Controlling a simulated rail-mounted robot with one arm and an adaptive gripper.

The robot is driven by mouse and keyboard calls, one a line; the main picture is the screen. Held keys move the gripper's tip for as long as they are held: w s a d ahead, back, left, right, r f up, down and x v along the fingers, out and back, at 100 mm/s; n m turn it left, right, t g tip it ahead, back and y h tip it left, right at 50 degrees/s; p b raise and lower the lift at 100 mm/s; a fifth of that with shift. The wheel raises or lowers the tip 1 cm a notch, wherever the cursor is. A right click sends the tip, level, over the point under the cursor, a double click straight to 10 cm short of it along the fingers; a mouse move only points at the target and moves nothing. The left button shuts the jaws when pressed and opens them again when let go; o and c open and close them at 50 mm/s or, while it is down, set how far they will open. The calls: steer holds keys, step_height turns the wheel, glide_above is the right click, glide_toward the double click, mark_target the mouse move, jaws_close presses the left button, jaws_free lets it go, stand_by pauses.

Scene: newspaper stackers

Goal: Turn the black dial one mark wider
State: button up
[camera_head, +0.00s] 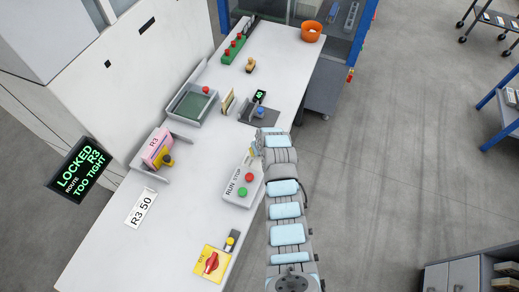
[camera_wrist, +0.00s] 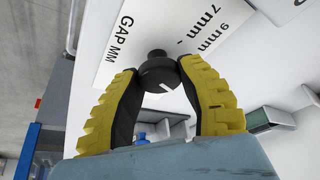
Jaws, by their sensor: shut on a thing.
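The black dial (camera_wrist: 160,76) shows in the wrist view, with a short white line on its face. It sits by a white plate (camera_wrist: 150,32) marked GAP MM, 7mm and 9mm. My gripper (camera_wrist: 160,72) has its yellow-and-black fingers on either side of the dial and is shut on it. In the head view my gripper (camera_head: 258,145) is at the right edge of the white bench, and the dial cannot be made out there. Which mark the white line points to, I cannot tell. A black screen (camera_head: 80,170) reads LOCKED, ROUTE R3, TOO TIGHT.
A RUN/STOP box (camera_head: 242,187) with green and red buttons is close to my arm. A card (camera_head: 141,208) reads R3 50. A pink R3 block (camera_head: 157,147), a grey tray (camera_head: 190,104) and a red rotary switch (camera_head: 211,262) are on the bench. Open floor lies right.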

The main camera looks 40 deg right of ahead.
steer(key=shift+f, duration=0.2)
steer(key=o, duration=1.2)
steer(key=shift+r, duration=0.1)
steer(key=shift+r, duration=0.2)
steer(key=shift+s+r, duration=0.2)
steer(key=shift+r, duration=0.25)
steer(key=v, duration=1)
steer(key=shift+r, duration=0.35)
steer(key=shift+a, duration=0.1)
